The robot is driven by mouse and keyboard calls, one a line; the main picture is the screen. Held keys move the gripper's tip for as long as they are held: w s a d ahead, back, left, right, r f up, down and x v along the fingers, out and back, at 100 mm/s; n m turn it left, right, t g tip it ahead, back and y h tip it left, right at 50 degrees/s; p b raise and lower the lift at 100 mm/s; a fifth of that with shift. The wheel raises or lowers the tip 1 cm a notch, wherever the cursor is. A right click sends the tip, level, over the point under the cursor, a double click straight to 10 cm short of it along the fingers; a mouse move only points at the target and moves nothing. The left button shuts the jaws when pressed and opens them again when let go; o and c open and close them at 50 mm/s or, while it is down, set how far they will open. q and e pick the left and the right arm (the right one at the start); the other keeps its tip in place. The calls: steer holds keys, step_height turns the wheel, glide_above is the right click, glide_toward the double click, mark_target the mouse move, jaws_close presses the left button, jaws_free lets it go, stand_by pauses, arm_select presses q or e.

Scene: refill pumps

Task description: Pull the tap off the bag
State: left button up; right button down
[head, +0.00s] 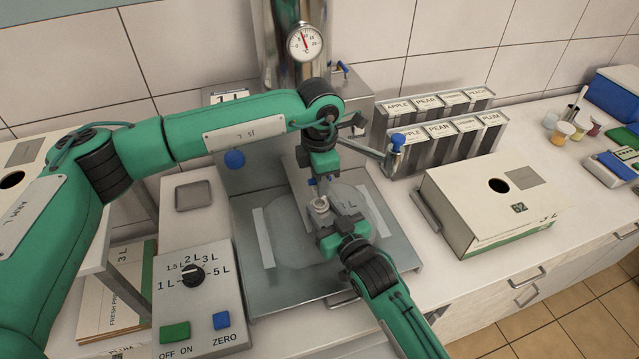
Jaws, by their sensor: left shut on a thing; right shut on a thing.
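A clear flat bag (292,232) lies on the metal tray (262,297) of the filling machine. Its pale round spout (320,204) stands up near the middle. My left gripper (320,187) points down right above the spout and is shut on the small blue tap (312,182), which is mostly hidden by the fingers. I cannot tell whether the tap still touches the spout. My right gripper (325,215) reaches in from the lower right and is shut on the spout's neck, hiding part of the bag.
A steel filler with a dial gauge (305,42) stands behind the tray, with a blue-knobbed lever (397,143) at its right. A control box (198,292) is at the left. A carton (490,205) and labelled steel bins (440,145) stand to the right.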

arm_select(q)
step_height(320, 180, up, 3)
steer(key=shift+f, duration=0.2)
arm_select(e)
steer(key=c, duration=0.8)
jaws_free()
steer(key=shift+o, duration=0.2)
